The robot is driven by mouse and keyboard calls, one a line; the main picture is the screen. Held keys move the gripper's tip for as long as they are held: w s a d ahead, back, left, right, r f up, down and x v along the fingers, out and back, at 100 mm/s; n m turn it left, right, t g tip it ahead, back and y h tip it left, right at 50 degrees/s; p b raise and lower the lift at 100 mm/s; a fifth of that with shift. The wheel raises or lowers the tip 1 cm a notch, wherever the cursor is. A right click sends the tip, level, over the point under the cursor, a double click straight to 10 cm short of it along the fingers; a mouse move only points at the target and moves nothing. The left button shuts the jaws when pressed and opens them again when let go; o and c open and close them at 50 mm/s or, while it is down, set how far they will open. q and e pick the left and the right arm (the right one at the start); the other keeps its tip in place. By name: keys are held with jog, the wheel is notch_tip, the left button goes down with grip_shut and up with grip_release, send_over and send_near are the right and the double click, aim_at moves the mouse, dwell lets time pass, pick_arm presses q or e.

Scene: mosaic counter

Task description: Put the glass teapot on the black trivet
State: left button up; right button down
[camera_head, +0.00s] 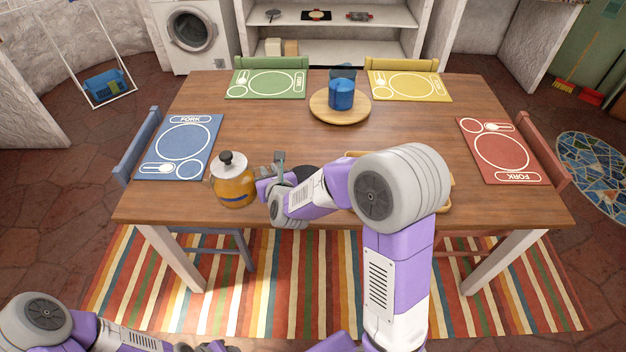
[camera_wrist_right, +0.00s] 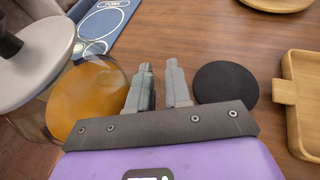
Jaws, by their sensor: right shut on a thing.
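The glass teapot (camera_head: 236,188), with amber contents and a black lid knob, stands upright over the near left of the table; I cannot tell whether its base touches the wood. It also fills the left of the right wrist view (camera_wrist_right: 88,100). My right gripper (camera_head: 268,180) is at the teapot's right side, shut on it, its fingers (camera_wrist_right: 160,80) close together; the handle between them is hard to make out. The round black trivet (camera_wrist_right: 225,82) lies bare on the table, just right of the fingers. In the head view the trivet (camera_head: 305,171) is partly hidden by my right arm. My left gripper is out of view.
A wooden tray (camera_wrist_right: 303,85) lies right of the trivet, mostly behind my arm in the head view. A blue mug (camera_head: 341,95) stands on a round wooden board (camera_head: 318,104) at the back. Blue (camera_head: 203,128), green (camera_head: 245,84), yellow (camera_head: 432,92) and red (camera_head: 485,137) placemats lie around. The table's middle is clear.

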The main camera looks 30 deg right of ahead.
jog(key=s+d+m+g+h+p, duration=0.1)
jog(key=s+d+m+g+h, duration=0.2)
jog(key=d+m+g+h, duration=0.35)
jog(key=s+d+m+g+h+p, duration=0.1)
jog(key=s+d+m+g+h, duration=0.1)
jog(key=d+m+g+h, duration=0.45)
jog(key=f+t+b, duration=0.1)
jog(key=f, duration=0.2)
jog(key=d+f+y, duration=0.1)
jog(key=f, duration=0.2)
jog(key=d+f+t+y+b, duration=0.1)
jog(key=f, duration=0.2)
jog(key=shift+m+t+b, duration=0.3)
jog(key=shift+m, duration=0.1)
jog(key=shift+s, duration=0.1)
jog(key=shift+f, duration=0.2)
jog(key=c, duration=1.1)
grip_release()
jog(key=shift+o, duration=0.2)
jog(key=shift+r, duration=0.1)
